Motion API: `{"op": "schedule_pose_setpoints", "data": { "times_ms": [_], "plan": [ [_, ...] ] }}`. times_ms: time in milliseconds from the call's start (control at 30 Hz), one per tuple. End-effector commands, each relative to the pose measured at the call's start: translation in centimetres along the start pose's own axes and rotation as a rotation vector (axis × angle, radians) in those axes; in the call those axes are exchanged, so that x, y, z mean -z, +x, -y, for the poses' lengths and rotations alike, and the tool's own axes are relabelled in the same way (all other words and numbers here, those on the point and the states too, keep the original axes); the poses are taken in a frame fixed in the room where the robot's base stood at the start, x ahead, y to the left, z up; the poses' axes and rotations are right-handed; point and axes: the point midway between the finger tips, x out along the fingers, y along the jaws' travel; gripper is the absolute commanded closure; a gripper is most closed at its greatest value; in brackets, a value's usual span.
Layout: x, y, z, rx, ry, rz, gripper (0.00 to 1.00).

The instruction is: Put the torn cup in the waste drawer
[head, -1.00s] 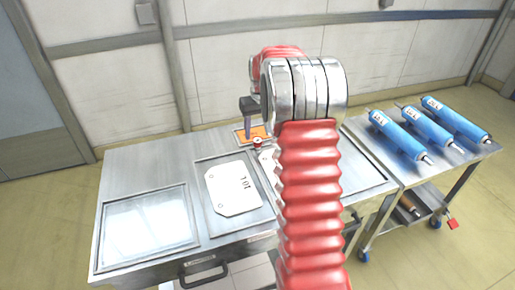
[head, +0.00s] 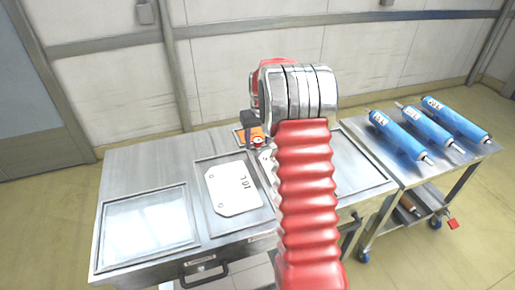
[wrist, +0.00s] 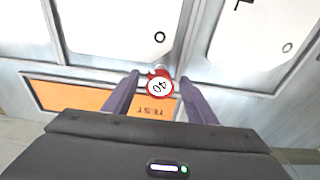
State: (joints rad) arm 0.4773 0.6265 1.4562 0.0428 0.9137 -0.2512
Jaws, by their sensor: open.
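A small round red cup (wrist: 159,87) with a white face marked 40 lies by the orange TEST plate (wrist: 75,98) in the wrist view; whether it is torn does not show. In the head view the cup (head: 257,141) is at the back middle of the workbench. My gripper (wrist: 157,82) is open, its two purple-grey fingers on either side of the cup, with gaps visible. In the head view my gripper (head: 250,124) is just above the cup, partly hidden by my arm. A drawer with a dark handle (head: 205,269) is in the bench front; its label is unreadable.
A side cart (head: 440,165) at right carries blue rollers (head: 428,130). A second panel is partly behind my arm.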

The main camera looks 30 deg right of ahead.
Motion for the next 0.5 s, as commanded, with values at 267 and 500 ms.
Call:
{"op": "schedule_pose_setpoints", "data": {
  "times_ms": [267, 500],
  "plan": [
    [0.01, -0.05, 0.0, 0.0, 0.0, 0.0, 0.48],
    [0.01, -0.07, 0.0, 0.0, 0.0, -0.001, 0.51]
  ]
}}
